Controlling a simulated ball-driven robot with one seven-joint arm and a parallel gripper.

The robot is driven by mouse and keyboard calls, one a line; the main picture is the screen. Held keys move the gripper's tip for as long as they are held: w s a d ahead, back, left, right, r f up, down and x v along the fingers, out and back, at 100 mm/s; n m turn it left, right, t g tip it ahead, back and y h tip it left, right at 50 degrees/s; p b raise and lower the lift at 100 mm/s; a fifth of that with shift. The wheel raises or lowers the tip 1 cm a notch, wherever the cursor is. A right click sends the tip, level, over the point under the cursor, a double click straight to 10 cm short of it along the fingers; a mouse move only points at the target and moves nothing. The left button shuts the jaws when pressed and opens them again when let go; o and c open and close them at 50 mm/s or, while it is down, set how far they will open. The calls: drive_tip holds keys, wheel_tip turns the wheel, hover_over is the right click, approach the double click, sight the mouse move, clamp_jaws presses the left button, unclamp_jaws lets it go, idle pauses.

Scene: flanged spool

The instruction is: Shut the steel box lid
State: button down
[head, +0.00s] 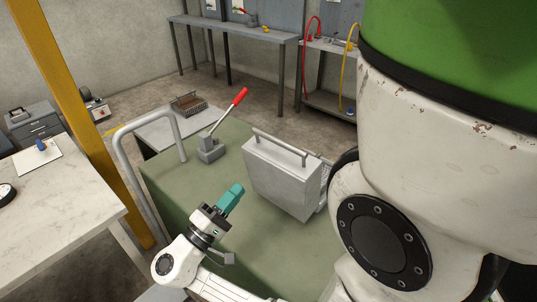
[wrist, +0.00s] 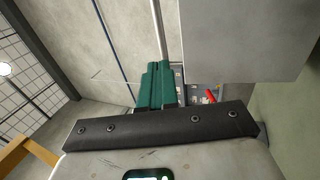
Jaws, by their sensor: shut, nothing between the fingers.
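The steel box (head: 322,178) stands on the green-topped bench, mostly hidden behind its own light grey lid. The lid (head: 272,180) stands up steeply, its broad face towards me and a bar handle along its top edge. My gripper (head: 232,196), with teal fingers, is shut and empty. It is in front and to the left of the lid, apart from it in the head view. In the wrist view the teal fingers (wrist: 157,86) point away from the camera. A large grey panel (wrist: 240,40), probably the lid, fills the upper right there.
A lever tool with a red handle (head: 227,113) stands on the green bench (head: 195,178) left of the box. A grey tube rail (head: 122,150) rises at the bench's left edge. A yellow post (head: 70,100) and a pale table (head: 60,205) are farther left.

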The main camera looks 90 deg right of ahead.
sight(282, 172)
drive_tip(key=p+x, duration=0.5)
drive_tip(key=x, duration=0.8)
drive_tip(key=shift+s+d+r, duration=0.25)
